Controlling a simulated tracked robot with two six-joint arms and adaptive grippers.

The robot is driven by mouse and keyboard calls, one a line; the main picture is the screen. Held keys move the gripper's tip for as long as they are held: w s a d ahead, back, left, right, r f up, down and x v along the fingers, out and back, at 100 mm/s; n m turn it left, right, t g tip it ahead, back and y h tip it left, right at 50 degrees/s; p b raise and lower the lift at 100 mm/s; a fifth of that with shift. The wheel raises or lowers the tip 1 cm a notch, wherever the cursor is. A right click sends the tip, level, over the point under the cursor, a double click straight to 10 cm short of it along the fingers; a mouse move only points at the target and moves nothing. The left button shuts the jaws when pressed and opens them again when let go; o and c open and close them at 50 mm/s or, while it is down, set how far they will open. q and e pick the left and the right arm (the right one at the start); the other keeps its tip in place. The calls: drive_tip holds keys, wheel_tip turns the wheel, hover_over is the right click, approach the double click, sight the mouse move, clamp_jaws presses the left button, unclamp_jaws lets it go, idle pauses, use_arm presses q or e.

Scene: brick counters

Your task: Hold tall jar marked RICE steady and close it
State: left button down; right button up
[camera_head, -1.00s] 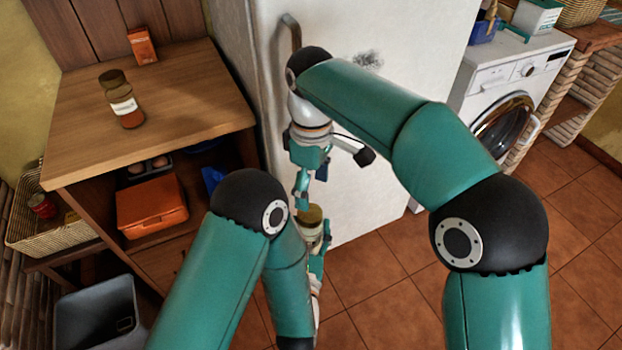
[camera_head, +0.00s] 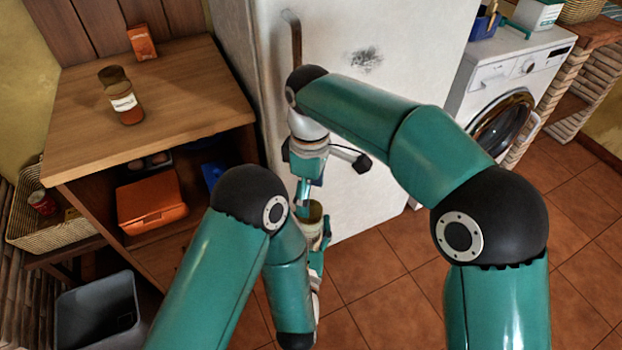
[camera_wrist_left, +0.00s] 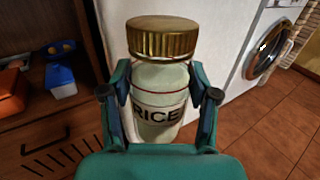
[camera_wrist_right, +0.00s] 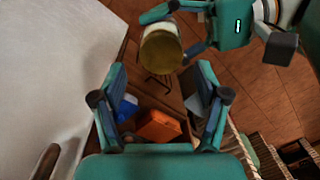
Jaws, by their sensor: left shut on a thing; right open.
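The tall RICE jar (camera_wrist_left: 160,95) stands upright in the left wrist view, its gold ribbed lid (camera_wrist_left: 162,36) sitting on its mouth. I cannot tell how tightly the lid is seated. My left gripper (camera_wrist_left: 160,105) is shut on the jar's body, a finger on each side. In the head view the jar (camera_head: 314,232) is low in front of the white fridge, partly hidden by my arms. My right gripper (camera_head: 304,190) is open just above it. In the right wrist view the lid (camera_wrist_right: 161,50) is beyond the open right fingers (camera_wrist_right: 160,110), apart from them.
A wooden counter (camera_head: 170,95) at left bears another labelled jar (camera_head: 122,102) and an orange packet (camera_head: 142,43). An orange box (camera_head: 150,203) sits on the shelf below. The white fridge (camera_head: 400,60) stands close behind my grippers. Tiled floor (camera_head: 400,290) is open at lower right.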

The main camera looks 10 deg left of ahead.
drive_tip(key=shift+s+f, duration=0.15)
drive_tip(key=shift+f, duration=1.7)
drive_tip(key=shift+c, duration=0.4)
drive_tip(key=c, duration=1.1)
drive_tip(key=shift+m, duration=1)
drive_tip(key=o, duration=1.3)
drive_tip(key=shift+r, duration=0.1)
drive_tip(key=shift+r, duration=2.15)
drive_tip(key=shift+c, duration=0.6)
